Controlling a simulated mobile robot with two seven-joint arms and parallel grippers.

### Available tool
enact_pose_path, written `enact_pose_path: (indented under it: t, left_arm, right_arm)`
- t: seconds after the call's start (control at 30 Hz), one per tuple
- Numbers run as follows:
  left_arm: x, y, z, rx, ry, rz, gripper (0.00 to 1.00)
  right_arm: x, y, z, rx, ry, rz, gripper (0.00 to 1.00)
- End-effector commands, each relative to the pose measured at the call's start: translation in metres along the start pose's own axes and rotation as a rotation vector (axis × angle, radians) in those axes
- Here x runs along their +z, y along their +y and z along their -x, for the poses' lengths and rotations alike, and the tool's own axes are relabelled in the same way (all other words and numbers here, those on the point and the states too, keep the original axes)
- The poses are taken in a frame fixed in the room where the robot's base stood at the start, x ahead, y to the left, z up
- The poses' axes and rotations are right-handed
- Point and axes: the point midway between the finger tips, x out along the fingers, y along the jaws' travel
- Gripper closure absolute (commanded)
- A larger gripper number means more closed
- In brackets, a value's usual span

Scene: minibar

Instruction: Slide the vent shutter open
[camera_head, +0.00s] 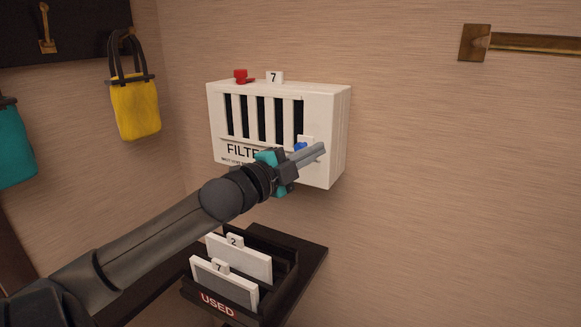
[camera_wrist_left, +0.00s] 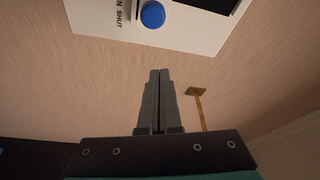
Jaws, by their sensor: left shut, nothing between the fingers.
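The white vent box (camera_head: 338,120) is on the wall, lettered "FILTE…", with dark vertical slots between white bars. A blue knob (camera_head: 300,146) shows at its lower right front, partly behind my gripper. The knob also shows in the left wrist view (camera_wrist_left: 152,14), beside lettering that ends in "N SHUT". My left gripper (camera_head: 318,150) is shut and empty, in front of the box's lower right. In the left wrist view its fingertips (camera_wrist_left: 160,72) appear below the knob and apart from it. Part of the box front is hidden by my gripper. My right gripper is not in view.
A red piece (camera_head: 241,76) and a "7" tag (camera_head: 275,77) are on top of the box. Below is a dark "USED" tray (camera_head: 285,282) with panels tagged 2 and 7. A yellow bag (camera_head: 136,105) hangs left. The wall right of the box is clear below a brass rail (camera_head: 535,42).

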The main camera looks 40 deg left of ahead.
Motion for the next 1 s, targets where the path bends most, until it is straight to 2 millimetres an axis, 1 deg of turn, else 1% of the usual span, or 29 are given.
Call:
enact_pose_path:
  t: [0.07, 0.2, 0.27, 0.33, 0.5, 0.7, 0.83, 1.0]
  left_arm:
    - [0.0, 0.003, 0.008, 0.004, -0.001, -0.003, 1.0]
    - [0.0, 0.002, 0.021, 0.003, 0.0, -0.001, 1.0]
    - [0.0, 0.002, 0.026, 0.003, 0.001, -0.001, 1.0]
    - [0.0, 0.002, 0.033, 0.003, 0.0, -0.002, 1.0]
    - [0.0, 0.002, 0.049, 0.004, -0.001, 0.001, 1.0]
    - [0.0, 0.001, 0.066, 0.003, -0.001, 0.001, 1.0]
    - [0.0, 0.001, 0.074, 0.002, 0.0, 0.0, 1.0]
    - [0.0, 0.0, 0.08, 0.001, 0.0, -0.001, 1.0]
  right_arm:
    - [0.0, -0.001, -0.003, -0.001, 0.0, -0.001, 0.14]
    - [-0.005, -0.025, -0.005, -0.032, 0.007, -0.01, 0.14]
    - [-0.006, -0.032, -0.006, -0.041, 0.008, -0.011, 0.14]
    - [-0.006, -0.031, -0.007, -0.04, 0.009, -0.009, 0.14]
    - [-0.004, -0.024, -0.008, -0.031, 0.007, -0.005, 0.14]
    - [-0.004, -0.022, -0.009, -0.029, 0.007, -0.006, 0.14]
    - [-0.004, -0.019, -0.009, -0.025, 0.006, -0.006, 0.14]
    - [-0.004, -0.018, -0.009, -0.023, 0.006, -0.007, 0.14]
